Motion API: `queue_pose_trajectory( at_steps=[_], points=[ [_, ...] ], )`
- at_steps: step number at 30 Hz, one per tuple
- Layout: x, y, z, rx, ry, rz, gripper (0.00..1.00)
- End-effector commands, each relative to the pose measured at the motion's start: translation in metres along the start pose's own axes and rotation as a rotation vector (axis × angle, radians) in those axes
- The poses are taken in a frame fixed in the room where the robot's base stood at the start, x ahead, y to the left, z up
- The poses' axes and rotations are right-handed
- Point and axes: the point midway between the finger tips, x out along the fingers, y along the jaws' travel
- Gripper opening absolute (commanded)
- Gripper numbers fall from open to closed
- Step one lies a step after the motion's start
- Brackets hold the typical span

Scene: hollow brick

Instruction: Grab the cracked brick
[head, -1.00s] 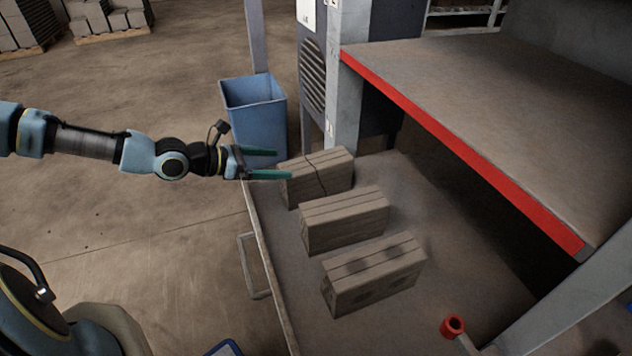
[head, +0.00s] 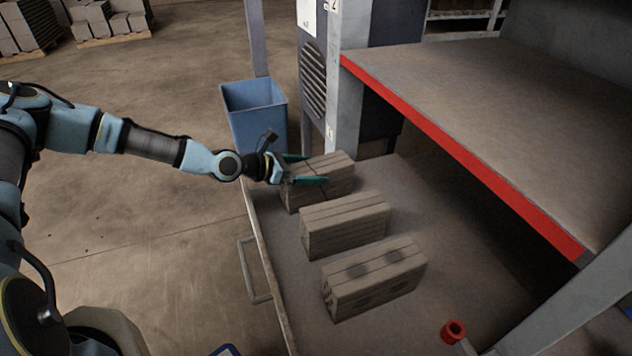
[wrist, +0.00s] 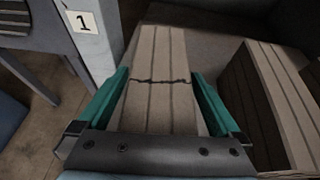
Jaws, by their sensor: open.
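The cracked brick (head: 330,172) is the farthest of three grey-brown bricks on the table, beside the post. In the wrist view a dark crack runs across the ridged top of the cracked brick (wrist: 158,60). My gripper (head: 308,168) is open, with its two green fingers over the near end of this brick. In the wrist view the gripper (wrist: 162,98) has one finger on each side of the brick. I cannot tell whether the fingers touch it. Part of the brick's near end is hidden behind the gripper.
A plain brick (head: 345,223) stands close to the cracked one, and a brick with dark stains (head: 375,278) is nearer. A red-edged shelf (head: 470,165) overhangs on the right. A blue bin (head: 256,112) and a grey post (head: 346,85) stand behind. The table (head: 430,190) has bare room right of the bricks.

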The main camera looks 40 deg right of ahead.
Motion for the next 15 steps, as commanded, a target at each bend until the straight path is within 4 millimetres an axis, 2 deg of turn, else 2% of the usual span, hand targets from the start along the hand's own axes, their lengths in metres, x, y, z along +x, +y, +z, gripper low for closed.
queue_pose_trajectory(
  at_steps=[6, 15],
  points=[
    [0.0005, -0.0001, 0.0001, 0.000, 0.000, 0.000, 0.99],
    [0.0003, -0.0003, 0.0001, 0.001, 0.000, 0.000, 0.65]
  ],
)
